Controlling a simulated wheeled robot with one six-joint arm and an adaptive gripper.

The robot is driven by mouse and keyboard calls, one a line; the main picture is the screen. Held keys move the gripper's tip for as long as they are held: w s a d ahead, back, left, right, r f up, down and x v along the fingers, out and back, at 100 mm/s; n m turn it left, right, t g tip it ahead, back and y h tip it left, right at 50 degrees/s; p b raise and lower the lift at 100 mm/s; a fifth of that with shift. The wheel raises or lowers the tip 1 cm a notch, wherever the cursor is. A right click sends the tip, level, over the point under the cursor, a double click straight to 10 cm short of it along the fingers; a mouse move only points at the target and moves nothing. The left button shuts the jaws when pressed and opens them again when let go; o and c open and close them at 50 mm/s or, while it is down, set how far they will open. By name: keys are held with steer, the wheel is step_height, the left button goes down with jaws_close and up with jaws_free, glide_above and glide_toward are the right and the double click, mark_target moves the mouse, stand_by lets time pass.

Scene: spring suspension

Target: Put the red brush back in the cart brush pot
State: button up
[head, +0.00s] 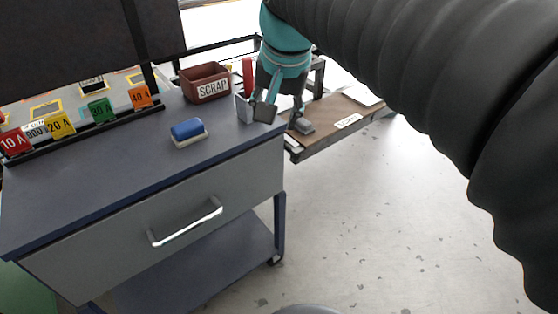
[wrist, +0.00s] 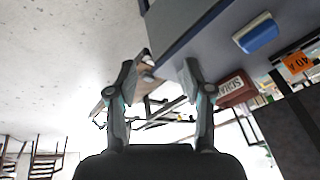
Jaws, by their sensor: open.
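A red upright piece, likely the brush (head: 247,72), rises from a small grey pot (head: 243,108) at the right back corner of the cart top in the head view. Only its upper part shows; its lower end is hidden by the pot. My gripper (head: 284,118) is open and empty, pointing down just right of the pot, at the cart's right edge. Its left finger overlaps the pot's right side in the picture; I cannot tell if they touch. In the wrist view my gripper (wrist: 158,68) has its fingers well apart, and I cannot make out the red brush or pot there.
The cart (head: 100,185) also carries a blue block-like eraser (head: 187,130), a brown SCRAP bin (head: 206,84) and a row of coloured tags (head: 100,110). A lower brown bench (head: 335,118) stands behind on the right. The floor (head: 370,220) right of the cart is clear.

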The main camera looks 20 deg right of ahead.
steer(key=s+f+n+t, duration=0.1)
steer(key=s+f+n, duration=0.5)
steer(key=s+f, duration=0.4)
step_height(320, 180, down, 3)
steer(key=shift+s+f+t, duration=0.1)
steer(key=shift+s+t, duration=0.05)
steer(key=shift+t, duration=0.15)
steer(key=shift+c, duration=0.9)
